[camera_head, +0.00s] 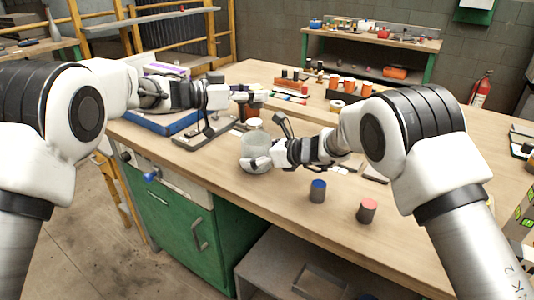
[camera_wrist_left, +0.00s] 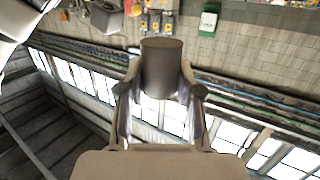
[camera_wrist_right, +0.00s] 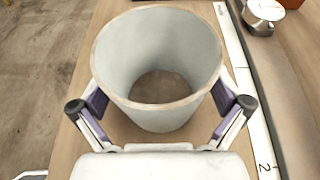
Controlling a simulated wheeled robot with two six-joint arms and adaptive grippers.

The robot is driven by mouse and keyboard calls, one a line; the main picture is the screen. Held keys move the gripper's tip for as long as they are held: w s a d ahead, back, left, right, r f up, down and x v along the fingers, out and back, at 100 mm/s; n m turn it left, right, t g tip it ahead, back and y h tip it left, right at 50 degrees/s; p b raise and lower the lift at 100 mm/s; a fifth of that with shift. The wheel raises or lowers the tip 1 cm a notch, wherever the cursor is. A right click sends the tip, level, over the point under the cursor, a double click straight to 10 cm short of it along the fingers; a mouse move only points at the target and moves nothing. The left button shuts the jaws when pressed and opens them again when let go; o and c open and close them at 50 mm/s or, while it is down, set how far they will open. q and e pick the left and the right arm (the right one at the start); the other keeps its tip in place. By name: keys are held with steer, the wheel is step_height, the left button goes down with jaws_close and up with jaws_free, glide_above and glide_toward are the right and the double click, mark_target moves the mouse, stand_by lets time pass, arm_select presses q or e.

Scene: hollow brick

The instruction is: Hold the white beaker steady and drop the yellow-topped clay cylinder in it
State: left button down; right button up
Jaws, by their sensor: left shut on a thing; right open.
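The white beaker (camera_head: 256,146) stands upright on the bench near its front edge. In the right wrist view the beaker (camera_wrist_right: 158,110) looks empty. My right gripper (camera_head: 259,162) is open, with its fingers (camera_wrist_right: 160,108) on either side of the beaker; I cannot tell whether they touch it. My left gripper (camera_head: 248,99) is above and behind the beaker in the head view. It is shut on a brownish clay cylinder, which shows between the fingers in the left wrist view (camera_wrist_left: 161,66). The yellow top cannot be made out.
A blue-topped cylinder (camera_head: 318,191) and a red-topped cylinder (camera_head: 367,211) stand on the bench right of the beaker. A blue tray (camera_head: 166,121) and a dark flat stand (camera_head: 204,134) lie to the left. Orange-and-dark containers (camera_head: 350,86) stand farther back.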

steer(key=c, duration=1.3)
arm_select(q)
steer(key=shift+f, duration=2.25)
steer(key=c, duration=0.7)
jaws_free()
steer(key=shift+r, duration=3)
arm_select(e)
steer(key=o, duration=1.3)
